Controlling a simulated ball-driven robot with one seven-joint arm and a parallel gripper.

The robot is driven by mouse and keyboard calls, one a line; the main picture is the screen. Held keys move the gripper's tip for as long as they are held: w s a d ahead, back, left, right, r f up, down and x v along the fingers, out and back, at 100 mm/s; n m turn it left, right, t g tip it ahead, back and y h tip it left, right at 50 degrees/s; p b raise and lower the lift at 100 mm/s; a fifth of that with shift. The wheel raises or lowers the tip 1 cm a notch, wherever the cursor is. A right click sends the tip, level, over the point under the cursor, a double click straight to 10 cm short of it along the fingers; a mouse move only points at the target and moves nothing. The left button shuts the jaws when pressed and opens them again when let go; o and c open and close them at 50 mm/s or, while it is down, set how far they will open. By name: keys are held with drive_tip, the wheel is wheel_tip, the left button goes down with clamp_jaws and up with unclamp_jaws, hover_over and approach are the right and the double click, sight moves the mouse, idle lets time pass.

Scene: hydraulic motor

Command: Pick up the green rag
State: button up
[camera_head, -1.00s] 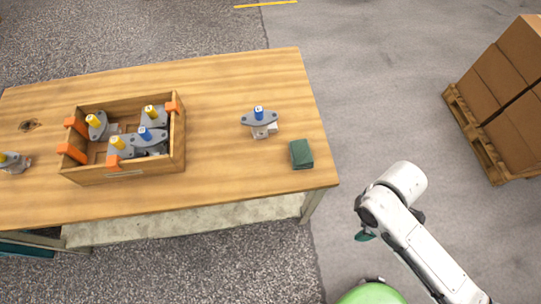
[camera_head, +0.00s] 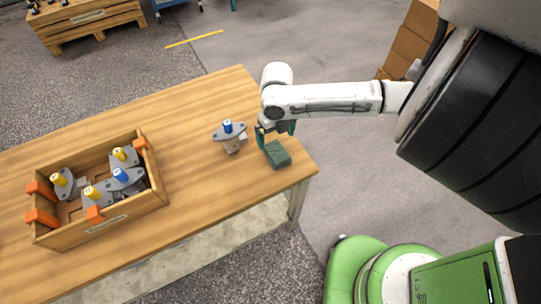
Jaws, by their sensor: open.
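The green rag (camera_head: 278,156) is a small dark green folded block. It lies on the wooden table (camera_head: 200,100) near its right corner. My gripper (camera_head: 273,138) is at the far side of the rag, with its dark green fingers apart. One finger is to the left of the rag's top edge and the other is beyond it. I cannot tell whether the fingers touch the rag. My white wrist and forearm hide the upper part of the gripper.
A grey hydraulic motor (camera_head: 231,137) with a blue cap stands just left of my gripper. A wooden crate (camera_head: 125,222) holding several motors with yellow and blue caps is at the left. Stacked boxes (camera_head: 407,50) stand behind my arm. The table's front right is clear.

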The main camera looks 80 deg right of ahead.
sight(277, 151)
wheel_tip(277, 151, down, 3)
drive_tip(key=shift+s+d+f+p, duration=0.1)
drive_tip(key=shift+s+f+p, duration=0.1)
drive_tip(key=shift+f, duration=1.15)
drive_tip(key=shift+s+f+p, duration=0.1)
drive_tip(key=shift+f+p, duration=0.05)
drive_tip(key=shift+f, duration=1.2)
drive_tip(key=c, duration=1.1)
drive_tip(key=shift+r, duration=0.1)
drive_tip(key=shift+c, duration=0.2)
drive_tip(key=shift+d+r, duration=0.1)
drive_tip(key=shift+r, duration=0.45)
drive_tip(key=s+a+r+b, duration=0.1)
drive_tip(key=s+a+r, duration=0.7)
drive_tip(key=s+r, duration=0.3)
drive_tip(key=shift+s+r, duration=0.25)
drive_tip(key=shift+r, duration=0.15)
